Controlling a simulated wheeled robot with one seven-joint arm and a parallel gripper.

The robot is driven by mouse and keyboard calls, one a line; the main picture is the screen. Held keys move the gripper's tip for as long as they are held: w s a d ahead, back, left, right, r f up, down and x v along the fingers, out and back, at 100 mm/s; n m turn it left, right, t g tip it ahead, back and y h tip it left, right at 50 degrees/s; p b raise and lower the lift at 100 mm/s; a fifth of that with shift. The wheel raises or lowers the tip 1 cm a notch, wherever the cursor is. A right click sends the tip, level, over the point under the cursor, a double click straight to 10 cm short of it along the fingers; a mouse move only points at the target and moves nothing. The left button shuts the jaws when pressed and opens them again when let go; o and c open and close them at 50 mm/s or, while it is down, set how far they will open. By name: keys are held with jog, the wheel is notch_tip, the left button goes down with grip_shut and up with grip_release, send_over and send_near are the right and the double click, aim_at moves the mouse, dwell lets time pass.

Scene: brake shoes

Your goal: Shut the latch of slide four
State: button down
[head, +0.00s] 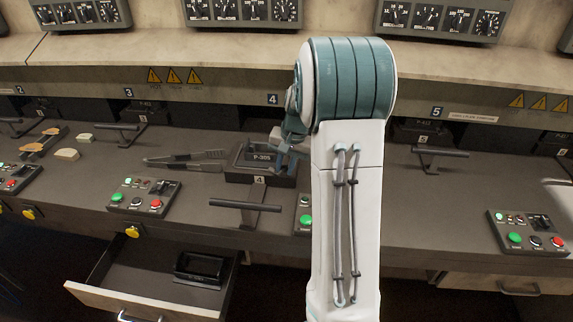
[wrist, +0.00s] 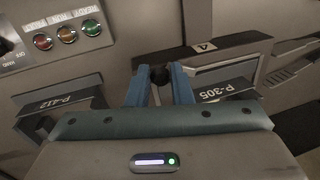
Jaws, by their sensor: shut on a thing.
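Slide four (head: 262,181) carries a "4" label and a dark block marked P-305 (head: 262,157) on the bench, left of my arm. The P-305 marking also shows in the wrist view (wrist: 222,91), right of my fingers. My gripper (wrist: 160,84) has its blue fingers shut on a dark round knob (wrist: 160,73), near the "4" label. I take it as the latch knob; its lever is mostly hidden by the fingers. In the head view my gripper (head: 285,141) is at the block's right side, partly hidden by my arm.
A T-shaped handle (head: 245,206) stands in front of slide four. A control box (head: 305,215) is beside it, partly behind my arm. A plate marked P-412 (wrist: 55,101) is left of my fingers. An open drawer (head: 150,288) holding a black tray (head: 201,268) juts out below.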

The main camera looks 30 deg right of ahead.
jog(key=shift+a, duration=0.35)
jog(key=c, duration=1.3)
grip_release()
jog(key=shift+a, duration=0.15)
jog(key=shift+d+r, duration=0.1)
jog(key=shift+d, duration=0.25)
notch_tip(320, 180, up, 13)
jog(key=s+d+b, duration=0.1)
jog(key=shift+s+d+r, duration=0.2)
jog(key=shift+s+d, duration=0.1)
jog(key=shift+d, duration=0.05)
jog(key=shift+c, duration=0.3)
